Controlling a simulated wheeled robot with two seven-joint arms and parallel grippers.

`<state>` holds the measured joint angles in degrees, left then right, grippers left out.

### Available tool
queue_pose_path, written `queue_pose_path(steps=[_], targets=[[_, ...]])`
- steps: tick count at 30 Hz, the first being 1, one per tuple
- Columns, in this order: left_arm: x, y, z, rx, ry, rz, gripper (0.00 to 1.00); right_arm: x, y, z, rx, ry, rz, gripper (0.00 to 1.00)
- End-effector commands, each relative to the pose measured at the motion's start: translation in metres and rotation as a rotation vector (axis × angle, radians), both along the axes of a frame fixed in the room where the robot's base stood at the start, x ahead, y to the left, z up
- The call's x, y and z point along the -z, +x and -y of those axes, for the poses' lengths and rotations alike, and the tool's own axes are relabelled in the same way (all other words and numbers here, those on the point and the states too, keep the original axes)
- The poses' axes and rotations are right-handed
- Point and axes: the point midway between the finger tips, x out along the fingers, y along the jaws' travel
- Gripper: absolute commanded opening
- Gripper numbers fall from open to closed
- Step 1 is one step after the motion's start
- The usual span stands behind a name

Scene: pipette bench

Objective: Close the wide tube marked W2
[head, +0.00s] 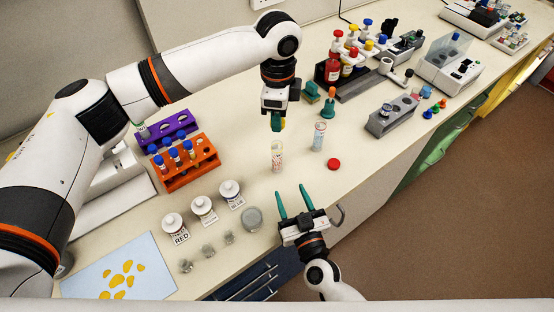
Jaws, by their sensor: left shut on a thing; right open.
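Two clear tubes stand on the bench, both without a visible cap: a nearer tube (277,157) with yellowish and pink marks, and another tube (318,136) with bluish and red marks. I cannot read which one is W2. My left gripper (277,124) points down just above the nearer tube, apart from it. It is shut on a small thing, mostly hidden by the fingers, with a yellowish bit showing. A red cap (333,164) lies on the bench right of the tubes. My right gripper (294,203) is open and empty, near the bench's front edge.
An orange rack (189,176) with blue-capped tubes and a purple rack (168,128) stand left. White bottles (204,210) and a round grey piece (252,218) are in front. A grey block (390,118) stands right. Bare bench surrounds the tubes.

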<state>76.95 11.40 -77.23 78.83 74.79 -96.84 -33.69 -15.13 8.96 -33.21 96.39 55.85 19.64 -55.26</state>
Motion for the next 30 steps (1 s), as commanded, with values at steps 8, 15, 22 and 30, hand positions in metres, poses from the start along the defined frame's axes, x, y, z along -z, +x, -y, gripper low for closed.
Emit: queue_pose_path(steps=[8,15,22,30], targets=[[0.000,0.000,0.000,-0.001,0.000,0.000,0.09,-0.002,0.041,-0.013,0.001,0.002,0.003,0.51],[0.000,0.000,0.000,-0.001,0.000,0.000,0.09,-0.002,0.083,-0.027,0.000,0.001,0.003,0.51],[0.000,0.000,0.000,-0.001,0.000,0.000,0.09,-0.001,0.107,-0.035,0.000,0.001,0.002,0.51],[0.000,0.000,0.000,-0.001,0.000,0.000,0.09,-0.001,0.112,-0.037,0.000,0.001,0.002,0.51]])
